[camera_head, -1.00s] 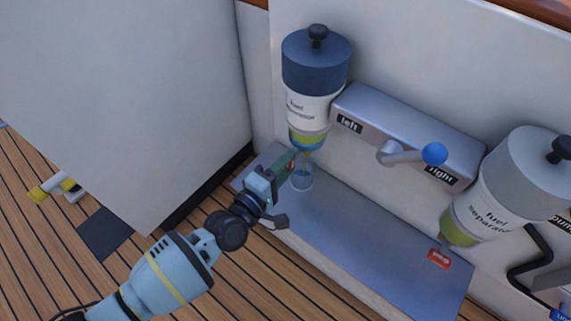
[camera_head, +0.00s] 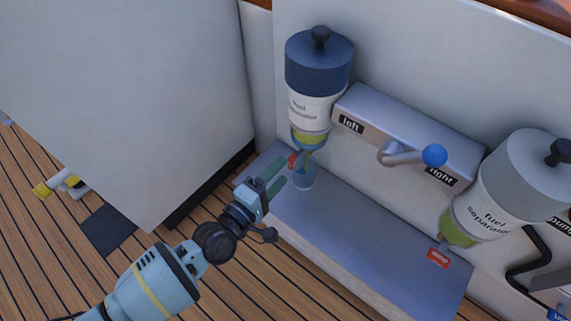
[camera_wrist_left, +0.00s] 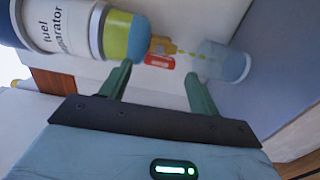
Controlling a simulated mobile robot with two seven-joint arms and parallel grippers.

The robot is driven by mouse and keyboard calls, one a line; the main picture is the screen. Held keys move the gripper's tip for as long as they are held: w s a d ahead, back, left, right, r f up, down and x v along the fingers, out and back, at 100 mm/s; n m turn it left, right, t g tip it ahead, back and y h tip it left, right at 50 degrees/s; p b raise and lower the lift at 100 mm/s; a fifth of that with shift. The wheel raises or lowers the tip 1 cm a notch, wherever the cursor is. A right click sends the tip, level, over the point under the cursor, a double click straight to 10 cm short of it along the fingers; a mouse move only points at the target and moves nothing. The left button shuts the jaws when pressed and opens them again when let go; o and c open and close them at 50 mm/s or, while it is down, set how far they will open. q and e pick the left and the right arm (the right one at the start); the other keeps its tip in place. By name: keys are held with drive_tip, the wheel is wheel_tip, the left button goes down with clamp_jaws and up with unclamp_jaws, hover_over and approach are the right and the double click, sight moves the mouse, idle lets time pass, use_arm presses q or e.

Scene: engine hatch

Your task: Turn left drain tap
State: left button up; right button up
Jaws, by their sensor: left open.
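The left fuel separator (camera_head: 318,108) hangs upright on the wall, with a dark blue top, white label and yellow-green bowl. Its drain tap has a red handle (camera_head: 292,160), which in the wrist view (camera_wrist_left: 160,62) sits below a brass body (camera_wrist_left: 163,45). Yellow drops run from the tap toward a clear cup (camera_head: 303,180), also in the wrist view (camera_wrist_left: 232,66). My left gripper (camera_head: 283,172) is open and empty. Its green fingertips stop just short of the red handle, which lies between them in the wrist view. My right gripper is not in view.
A lever with a blue ball (camera_head: 434,155) sticks out from the grey block (camera_head: 405,125) right of the separator. The right fuel separator (camera_head: 505,190) has its own red tap handle (camera_head: 437,258). A metal shelf (camera_head: 350,232) runs below. A white panel (camera_head: 130,100) stands at left.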

use_arm(q)
drive_tip(key=shift+p+v, duration=0.45)
drive_tip(key=shift+v, duration=1.6)
